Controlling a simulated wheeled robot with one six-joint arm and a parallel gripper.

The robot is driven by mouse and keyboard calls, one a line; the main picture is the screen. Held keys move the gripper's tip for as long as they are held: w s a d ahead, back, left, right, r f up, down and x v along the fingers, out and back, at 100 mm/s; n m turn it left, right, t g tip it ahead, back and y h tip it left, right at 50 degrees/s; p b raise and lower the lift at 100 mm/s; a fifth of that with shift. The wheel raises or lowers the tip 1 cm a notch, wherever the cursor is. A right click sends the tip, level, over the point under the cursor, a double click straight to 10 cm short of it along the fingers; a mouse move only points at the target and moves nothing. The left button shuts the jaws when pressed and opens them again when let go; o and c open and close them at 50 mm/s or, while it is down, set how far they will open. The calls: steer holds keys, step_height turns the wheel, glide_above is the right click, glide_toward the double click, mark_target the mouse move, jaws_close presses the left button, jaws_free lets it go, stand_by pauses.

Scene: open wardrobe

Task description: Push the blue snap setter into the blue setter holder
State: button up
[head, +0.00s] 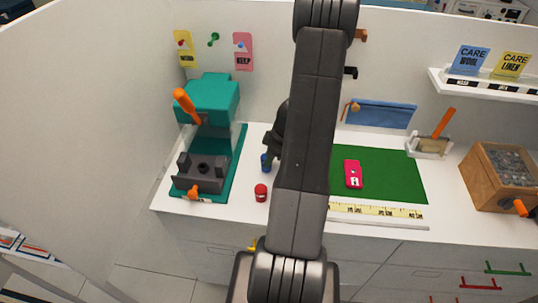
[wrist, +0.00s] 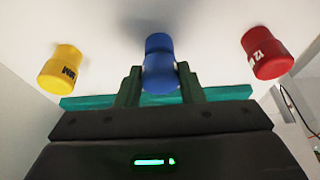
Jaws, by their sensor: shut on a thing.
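The blue snap setter (wrist: 160,66) stands between the two fingers of my gripper (wrist: 160,88) in the wrist view, and the fingers are shut on it. In the head view, the blue snap setter (head: 265,165) shows below my gripper (head: 269,157), just right of the teal press (head: 207,98). A dark grey block (head: 202,173) with a round dark hole sits on the press's base. I cannot tell which part is the blue setter holder; no blue holder is clearly visible. My arm covers part of the worktop.
A red setter (head: 260,193) stands nearby; it also shows in the wrist view (wrist: 267,53), with a yellow setter (wrist: 60,70) opposite. Right of my arm are a green mat (head: 390,175) with a pink tag (head: 353,174), a ruler strip (head: 375,211) and a wooden box (head: 490,185).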

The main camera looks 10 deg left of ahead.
steer(key=shift+f, duration=0.35)
steer(key=o, duration=1.2)
steer(key=shift+c, duration=0.2)
steer(key=shift+r, duration=0.1)
steer(key=v, duration=1.3)
steer(key=shift+d+r, duration=0.2)
steer(key=shift+r, duration=0.1)
steer(key=shift+f, duration=0.1)
steer(key=x, duration=1.3)
steer(key=shift+a+f, duration=0.25)
steer(key=shift+f, duration=0.1)
steer(key=shift+r, duration=0.3)
steer(key=shift+d, duration=0.15)
